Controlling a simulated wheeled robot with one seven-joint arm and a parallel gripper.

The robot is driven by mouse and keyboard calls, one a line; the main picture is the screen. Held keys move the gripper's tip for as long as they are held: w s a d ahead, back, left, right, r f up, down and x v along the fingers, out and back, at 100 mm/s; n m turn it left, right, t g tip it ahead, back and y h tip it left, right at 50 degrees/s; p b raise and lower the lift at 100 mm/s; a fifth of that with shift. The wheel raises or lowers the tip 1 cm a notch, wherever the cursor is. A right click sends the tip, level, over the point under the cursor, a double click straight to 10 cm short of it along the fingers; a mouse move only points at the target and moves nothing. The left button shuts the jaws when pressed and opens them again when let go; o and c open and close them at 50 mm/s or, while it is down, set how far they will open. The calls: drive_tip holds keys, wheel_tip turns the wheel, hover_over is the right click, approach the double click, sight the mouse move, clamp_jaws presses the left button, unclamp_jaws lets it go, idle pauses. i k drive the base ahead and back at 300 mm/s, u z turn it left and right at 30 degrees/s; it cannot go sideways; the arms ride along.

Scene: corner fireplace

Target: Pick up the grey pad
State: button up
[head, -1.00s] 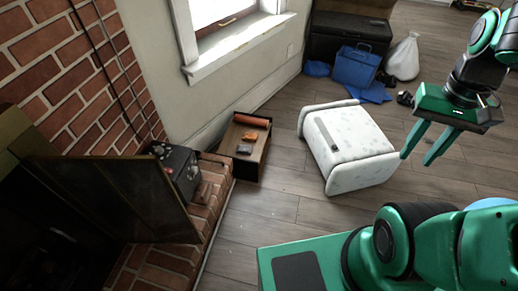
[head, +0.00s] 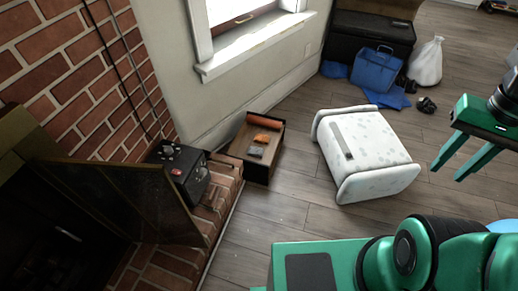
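A small grey pad (head: 257,152) lies in an open wooden box (head: 277,158) on the floor, near the wall under the window. An orange block (head: 262,138) lies just behind it, and an orange roll (head: 265,121) lies at the box's far end. My gripper (head: 448,173) is at the right of the head view, fingers pointing down and apart with nothing between them. It is well to the right of the box, beyond the white padded stool.
The brick hearth (head: 222,190) and a black box (head: 186,172) are left of the wooden box. Bare floor (head: 270,210) lies in front.

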sight(254, 151)
drive_tip(key=i, duration=1)
drive_tip(key=u, duration=1.6)
